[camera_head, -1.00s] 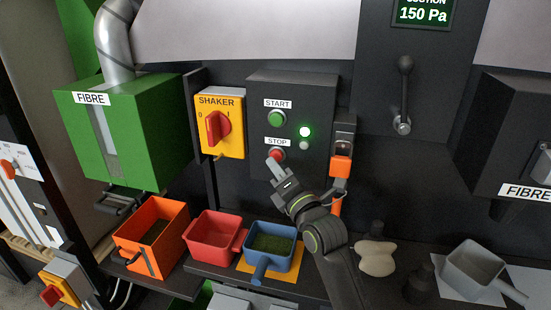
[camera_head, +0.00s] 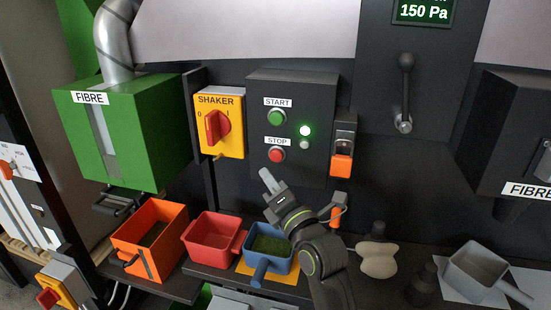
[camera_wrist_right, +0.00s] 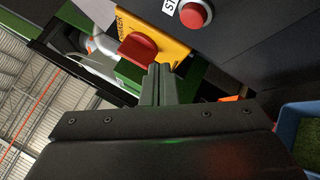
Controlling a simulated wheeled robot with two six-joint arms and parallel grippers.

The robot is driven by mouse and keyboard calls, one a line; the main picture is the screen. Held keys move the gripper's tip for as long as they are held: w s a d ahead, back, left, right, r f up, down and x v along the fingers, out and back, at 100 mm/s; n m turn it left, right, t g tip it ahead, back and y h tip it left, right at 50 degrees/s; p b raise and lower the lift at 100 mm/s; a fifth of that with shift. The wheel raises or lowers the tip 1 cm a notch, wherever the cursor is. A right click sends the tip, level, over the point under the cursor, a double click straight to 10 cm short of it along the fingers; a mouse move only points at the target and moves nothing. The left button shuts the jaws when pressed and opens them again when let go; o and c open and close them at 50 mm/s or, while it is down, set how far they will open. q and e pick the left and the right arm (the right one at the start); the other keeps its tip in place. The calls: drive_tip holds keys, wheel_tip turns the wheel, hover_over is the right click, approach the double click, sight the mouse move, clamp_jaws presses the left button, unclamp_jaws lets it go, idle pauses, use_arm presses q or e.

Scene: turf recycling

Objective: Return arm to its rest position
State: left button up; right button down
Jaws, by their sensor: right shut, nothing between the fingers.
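My right gripper (camera_head: 266,176) is shut and empty. In the head view it is in front of the dark panel, below the red STOP button (camera_head: 277,155) and apart from it. In the right wrist view its closed fingers (camera_wrist_right: 160,84) point toward the yellow shaker switch (camera_wrist_right: 172,37) with its red knob, and the STOP button (camera_wrist_right: 194,15) shows at the top. My left gripper is not in view.
Below the gripper, a blue scoop (camera_head: 257,271) with green material stands on the shelf beside a red bin (camera_head: 213,252) and an orange bin (camera_head: 172,262). A beige lumpy object (camera_head: 377,262) and a grey scoop (camera_head: 470,285) are at right.

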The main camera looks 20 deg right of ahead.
drive_tip(key=shift+f, duration=0.1)
idle(0.5)
drive_tip(key=s+d+f+m+g+h, duration=0.1)
drive_tip(key=s+d+f+m+g, duration=0.2)
drive_tip(key=f, duration=0.4)
drive_tip(key=s+d+f+m+g+h, duration=0.1)
drive_tip(key=s+d+f+m+g, duration=0.1)
drive_tip(key=s+f+m, duration=0.4)
drive_tip(key=s+d+f+m+g+h, duration=0.1)
drive_tip(key=s+d+f+m+g, duration=0.2)
drive_tip(key=f, duration=0.5)
drive_tip(key=s+d+f+m+g+h, duration=0.1)
drive_tip(key=s+d+f+m+g, duration=0.15)
drive_tip(key=s+m, duration=0.4)
drive_tip(key=s+d+f+m+g+h, duration=0.1)
drive_tip(key=s+f+m+g, duration=0.25)
drive_tip(key=s, duration=0.55)
drive_tip(key=s+d+f+m+g, duration=0.25)
drive_tip(key=s+f+m, duration=0.2)
drive_tip(key=s, duration=0.25)
wheel_tip(320, 180, down, 25)
drive_tip(key=g, duration=0.1)
drive_tip(key=s+f+g, duration=0.1)
drive_tip(key=s+f, duration=1.4)
drive_tip(key=shift+a+f, duration=0.2)
drive_tip(key=shift+a, duration=0.1)
